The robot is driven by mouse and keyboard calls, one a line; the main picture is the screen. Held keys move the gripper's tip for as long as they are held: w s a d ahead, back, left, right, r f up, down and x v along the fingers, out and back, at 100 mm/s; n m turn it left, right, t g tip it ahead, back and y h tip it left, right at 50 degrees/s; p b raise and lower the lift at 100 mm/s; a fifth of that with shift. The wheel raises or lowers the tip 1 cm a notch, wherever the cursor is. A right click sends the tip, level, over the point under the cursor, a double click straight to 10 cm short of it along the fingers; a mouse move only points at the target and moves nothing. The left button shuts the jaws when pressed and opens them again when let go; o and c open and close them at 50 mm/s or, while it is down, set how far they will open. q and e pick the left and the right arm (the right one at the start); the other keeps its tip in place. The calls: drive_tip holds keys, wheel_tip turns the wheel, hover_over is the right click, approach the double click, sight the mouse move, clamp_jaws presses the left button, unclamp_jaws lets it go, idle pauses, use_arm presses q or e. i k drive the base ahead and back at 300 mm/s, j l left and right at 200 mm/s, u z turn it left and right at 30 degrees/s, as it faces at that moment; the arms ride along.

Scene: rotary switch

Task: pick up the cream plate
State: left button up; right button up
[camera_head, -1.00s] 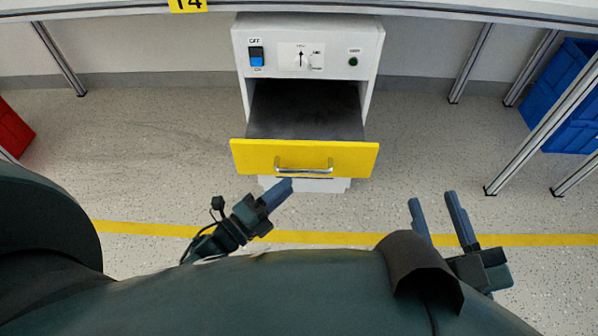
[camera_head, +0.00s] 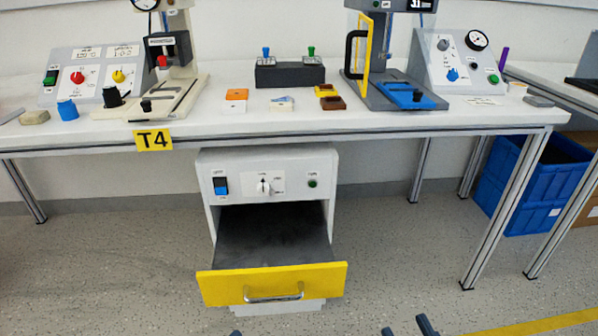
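Small flat plates lie on the white workbench (camera_head: 200,122) in the head view. A pale, off-white one (camera_head: 235,106) lies just in front of an orange one (camera_head: 236,94); another pale piece (camera_head: 282,103) with a bluish mark lies to its right. I cannot tell for sure which of the two pale pieces is the cream plate. My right gripper (camera_head: 408,328) shows only its two fingertips at the bottom edge, apart, with nothing seen between them. My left gripper (camera_head: 236,333) shows only a tip at the bottom edge. Both are well below and in front of the bench.
A cabinet with an open, empty-looking yellow-fronted drawer (camera_head: 225,285) stands below the bench. A press (camera_head: 150,95) and a control box (camera_head: 75,75) are at left; another press (camera_head: 405,95) is at right. A dark block (camera_head: 290,74) stands behind the plates. Blue crates (camera_head: 520,190) stand right.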

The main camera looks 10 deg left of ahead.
sight(275, 105)
drive_tip(key=k+j, duration=0.75)
drive_tip(key=k, duration=0.1)
